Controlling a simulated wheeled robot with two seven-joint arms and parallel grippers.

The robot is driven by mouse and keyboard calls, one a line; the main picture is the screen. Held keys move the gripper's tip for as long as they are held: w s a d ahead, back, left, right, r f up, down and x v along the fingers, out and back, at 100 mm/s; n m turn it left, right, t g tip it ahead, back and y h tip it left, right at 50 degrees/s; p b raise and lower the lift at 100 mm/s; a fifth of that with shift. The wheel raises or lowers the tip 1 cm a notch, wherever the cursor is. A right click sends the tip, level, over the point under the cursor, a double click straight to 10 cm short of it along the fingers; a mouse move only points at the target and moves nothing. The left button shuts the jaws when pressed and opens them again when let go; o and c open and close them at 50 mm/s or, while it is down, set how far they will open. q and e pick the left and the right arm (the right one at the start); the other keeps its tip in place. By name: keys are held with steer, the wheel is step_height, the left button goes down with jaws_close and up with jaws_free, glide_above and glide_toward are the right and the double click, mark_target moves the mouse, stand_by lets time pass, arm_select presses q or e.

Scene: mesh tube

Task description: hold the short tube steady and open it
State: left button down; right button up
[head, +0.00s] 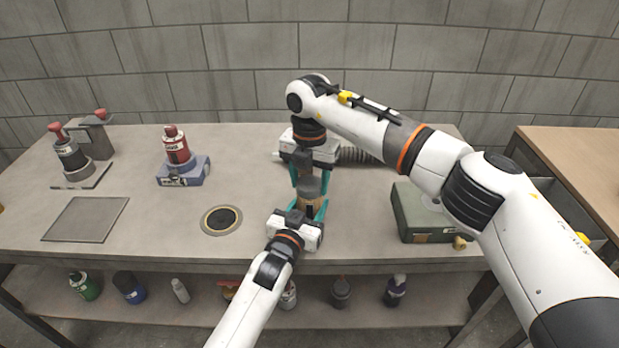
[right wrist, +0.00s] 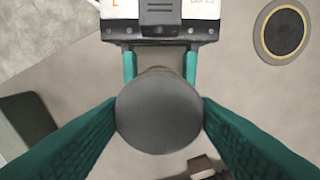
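The short tube stands upright above the table, with a dark grey cap (head: 310,187) and a tan body (head: 309,202). In the right wrist view the round cap (right wrist: 158,110) faces the camera and hides most of the body. My left gripper (head: 307,209) is shut on the tube's body from the near side; its teal fingers (right wrist: 160,68) also show at the top of the right wrist view. My right gripper (head: 310,180) comes from above, with its teal fingers against both sides of the cap.
A flat grey plate (head: 85,219) and a round disc (head: 221,219) lie on the table (head: 150,240). A green case (head: 425,215) sits right.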

steer(key=n, duration=0.5)
steer(key=shift+c, duration=0.3)
steer(key=n, duration=0.4)
steer(key=shift+n, duration=0.4)
steer(key=n, duration=1.1)
steer(key=shift+n, duration=0.4)
steer(key=shift+r, duration=0.25)
steer(key=shift+r, duration=0.9)
